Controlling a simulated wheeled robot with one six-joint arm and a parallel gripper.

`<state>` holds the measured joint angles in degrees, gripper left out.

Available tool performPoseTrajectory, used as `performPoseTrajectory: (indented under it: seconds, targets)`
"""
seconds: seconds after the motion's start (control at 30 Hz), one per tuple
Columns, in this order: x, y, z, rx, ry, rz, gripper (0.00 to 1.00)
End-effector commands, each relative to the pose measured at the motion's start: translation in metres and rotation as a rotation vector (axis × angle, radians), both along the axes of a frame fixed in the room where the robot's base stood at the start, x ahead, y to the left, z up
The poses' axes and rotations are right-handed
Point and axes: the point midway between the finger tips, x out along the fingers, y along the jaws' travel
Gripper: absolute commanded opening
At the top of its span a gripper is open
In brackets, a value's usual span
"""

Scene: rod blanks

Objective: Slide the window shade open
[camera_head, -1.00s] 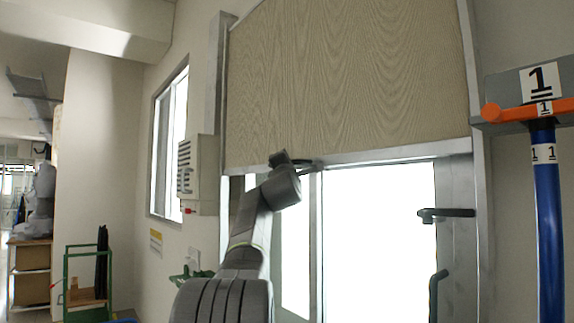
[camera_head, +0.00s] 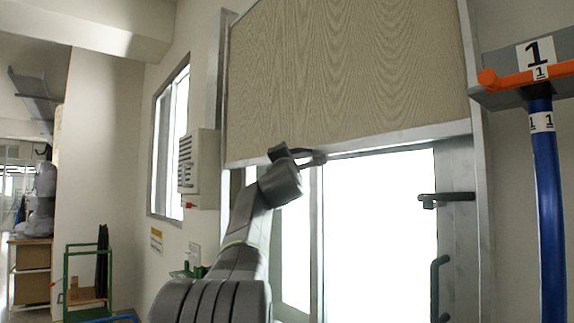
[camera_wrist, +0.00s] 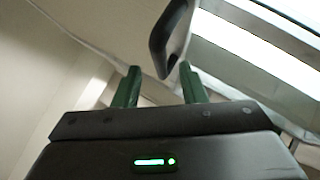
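The window shade (camera_head: 350,70) is a beige wood-grain panel with a metal bottom rail (camera_head: 400,137). It covers the upper part of a bright glazed opening (camera_head: 380,230). A dark handle (camera_head: 314,158) sits at the bottom rail, left of its middle. My gripper (camera_head: 290,152) is up at the rail, close beside this handle; its fingers are hard to make out there. In the wrist view, my gripper's green fingers (camera_wrist: 158,80) stand apart with nothing visibly clamped. The dark looped handle (camera_wrist: 160,45) is just ahead of the fingertips, nearer the right finger.
A blue post with an orange bar (camera_head: 545,75) stands at the right. Dark door handles (camera_head: 445,198) stick out below the shade's right side. A white wall box (camera_head: 198,165) hangs left of the shade. A green cart (camera_head: 87,275) stands at lower left.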

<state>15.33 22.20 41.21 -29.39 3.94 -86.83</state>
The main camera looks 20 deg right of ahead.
Motion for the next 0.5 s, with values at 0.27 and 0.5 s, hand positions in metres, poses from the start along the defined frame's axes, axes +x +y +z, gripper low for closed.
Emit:
performPoseTrajectory:
  seconds: [0.27, 0.5]
  targets:
    - [-0.047, 0.015, -0.025, 0.0, -0.001, 0.001, 0.38]
    - [-0.07, 0.022, -0.033, 0.001, 0.0, 0.0, 0.38]
